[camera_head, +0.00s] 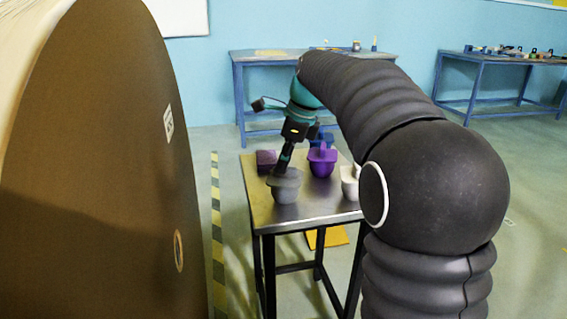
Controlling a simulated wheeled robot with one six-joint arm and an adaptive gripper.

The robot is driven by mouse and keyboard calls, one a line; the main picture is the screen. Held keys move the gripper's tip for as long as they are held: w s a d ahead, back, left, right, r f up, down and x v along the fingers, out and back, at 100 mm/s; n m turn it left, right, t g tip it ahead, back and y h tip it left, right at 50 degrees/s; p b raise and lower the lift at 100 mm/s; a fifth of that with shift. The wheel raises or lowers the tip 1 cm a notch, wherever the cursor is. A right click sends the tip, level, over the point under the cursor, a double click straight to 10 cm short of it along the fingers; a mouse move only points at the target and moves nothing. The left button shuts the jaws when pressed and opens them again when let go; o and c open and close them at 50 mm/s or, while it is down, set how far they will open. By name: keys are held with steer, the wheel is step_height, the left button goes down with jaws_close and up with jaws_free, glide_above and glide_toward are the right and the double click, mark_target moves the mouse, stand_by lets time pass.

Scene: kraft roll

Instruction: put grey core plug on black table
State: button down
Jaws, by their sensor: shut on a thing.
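The grey core plug (285,190) is at the front left of the black table (318,212), which has a bare metal top and black legs. My gripper (283,168) comes down from above and is shut on the upper part of the grey plug. The plug looks upright. I cannot tell whether its underside touches the table top or is slightly above it. The fingertips are small and partly hidden at the plug's top.
A purple plug (322,161), a dark purple block (266,160) and a white plug (348,184), partly behind my arm, stand on the same table. A huge brown roll (100,170) fills the left. Blue workbenches (240,70) stand behind. The table's front strip is clear.

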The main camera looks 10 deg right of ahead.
mark_target(298, 180)
steer(key=c, duration=1.1)
jaws_free()
steer(key=shift+c, duration=0.2)
steer(key=p+v, duration=0.2)
steer(key=v, duration=1)
steer(key=shift+p, duration=0.35)
steer(key=shift+s+r, duration=0.1)
steer(key=shift+s, duration=0.05)
